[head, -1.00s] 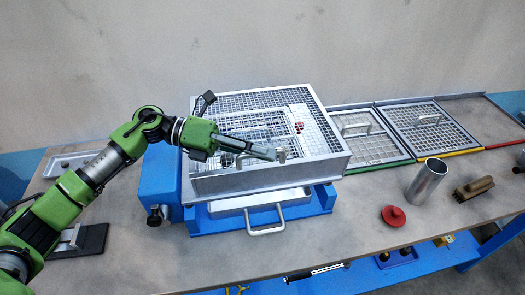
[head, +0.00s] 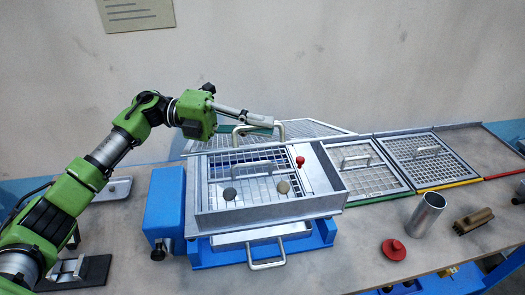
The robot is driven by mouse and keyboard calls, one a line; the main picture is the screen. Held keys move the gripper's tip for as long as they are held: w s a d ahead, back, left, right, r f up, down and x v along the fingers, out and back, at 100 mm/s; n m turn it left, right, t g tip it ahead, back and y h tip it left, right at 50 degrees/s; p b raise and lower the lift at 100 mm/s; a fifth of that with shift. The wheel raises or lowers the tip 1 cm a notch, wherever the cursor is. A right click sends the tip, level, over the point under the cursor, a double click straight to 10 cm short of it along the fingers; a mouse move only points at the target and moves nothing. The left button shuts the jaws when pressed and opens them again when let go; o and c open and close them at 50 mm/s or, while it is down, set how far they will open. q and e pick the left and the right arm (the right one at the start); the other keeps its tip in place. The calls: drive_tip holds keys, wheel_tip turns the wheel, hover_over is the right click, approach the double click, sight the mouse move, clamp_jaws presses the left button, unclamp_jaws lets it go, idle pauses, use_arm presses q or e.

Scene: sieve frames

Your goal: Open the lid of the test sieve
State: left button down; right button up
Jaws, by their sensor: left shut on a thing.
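The test sieve (head: 270,205) is a grey metal box on a blue machine. Its mesh lid (head: 318,128) is swung up and back behind the box, so the top is open. My left gripper (head: 272,124) is shut on the lid's bar handle (head: 281,130), above the back edge of the box. Inside the box a screen with a handle (head: 254,164) shows, with a dark round lump (head: 229,194) and a brownish one (head: 284,187) on it. A red knob (head: 300,162) stands at the right of the screen. My right gripper is not in view.
Framed screens with handles (head: 357,158) lie to the right on the table. A metal cylinder (head: 426,214), a red disc with a knob (head: 394,249) and a brush (head: 473,220) stand at the front right. A drawer handle (head: 265,256) sticks out in front.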

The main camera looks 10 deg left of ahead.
use_arm(q)
drive_tip(key=shift+n+h, duration=0.4)
drive_tip(key=shift+n, duration=0.4)
drive_tip(key=shift+w+a+r, duration=0.25)
drive_tip(key=shift+w+r, duration=0.55)
drive_tip(key=shift+r, duration=0.2)
drive_tip(key=shift+w+a+r, duration=0.25)
drive_tip(key=shift+w+r, duration=0.55)
drive_tip(key=shift+r, duration=0.2)
drive_tip(key=c, duration=2.1)
unclamp_jaws()
drive_tip(key=shift+c, duration=0.2)
drive_tip(key=w+a, duration=0.1)
drive_tip(key=a, duration=1.1)
drive_tip(key=shift+f, duration=0.25)
drive_tip(key=shift+c, duration=1.4)
